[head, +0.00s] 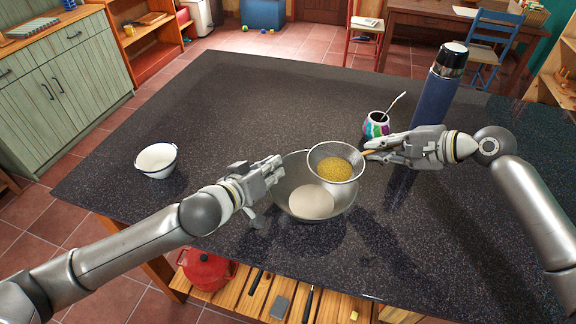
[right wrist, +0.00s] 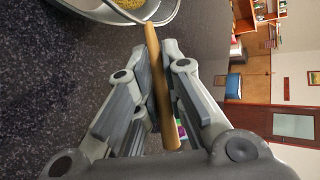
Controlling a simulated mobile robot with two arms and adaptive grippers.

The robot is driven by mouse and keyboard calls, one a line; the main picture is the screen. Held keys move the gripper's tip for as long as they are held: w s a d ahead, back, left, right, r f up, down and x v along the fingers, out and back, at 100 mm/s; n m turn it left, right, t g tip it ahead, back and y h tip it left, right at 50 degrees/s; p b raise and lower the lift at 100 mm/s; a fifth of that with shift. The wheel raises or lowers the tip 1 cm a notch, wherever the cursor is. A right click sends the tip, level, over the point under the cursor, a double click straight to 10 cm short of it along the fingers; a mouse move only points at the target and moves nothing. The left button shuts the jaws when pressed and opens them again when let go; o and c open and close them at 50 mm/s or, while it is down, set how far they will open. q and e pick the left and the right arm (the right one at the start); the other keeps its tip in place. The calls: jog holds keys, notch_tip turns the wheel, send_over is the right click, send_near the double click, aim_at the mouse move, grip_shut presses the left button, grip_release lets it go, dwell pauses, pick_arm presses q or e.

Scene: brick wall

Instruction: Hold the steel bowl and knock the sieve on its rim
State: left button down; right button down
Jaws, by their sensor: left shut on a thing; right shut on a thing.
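The steel bowl (head: 285,199) stands on the dark countertop with a pale, off-white mass in it. My left gripper (head: 273,176) is shut on the bowl's left rim. The sieve (head: 314,172) is over the right part of the bowl and holds yellow-brown grains. Whether it touches the bowl's rim I cannot tell. My right gripper (head: 372,150) is shut on the sieve's wooden handle. In the right wrist view the handle (right wrist: 155,75) runs between the fingers, with the sieve at the top edge.
A white enamel bowl (head: 156,160) stands at the left of the dark countertop (head: 240,90). A colourful mate cup (head: 376,125) with a metal straw and a tall blue flask (head: 436,95) stand behind my right gripper. A red pot (head: 205,270) sits on a lower slatted shelf. The back left countertop is clear.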

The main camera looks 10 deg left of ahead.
jog(key=shift+f, duration=0.1)
dwell(0.5)
jog(key=shift+d, duration=0.15)
dwell(1.1)
dwell(0.3)
dwell(1.1)
jog(key=shift+f, duration=0.1)
dwell(0.3)
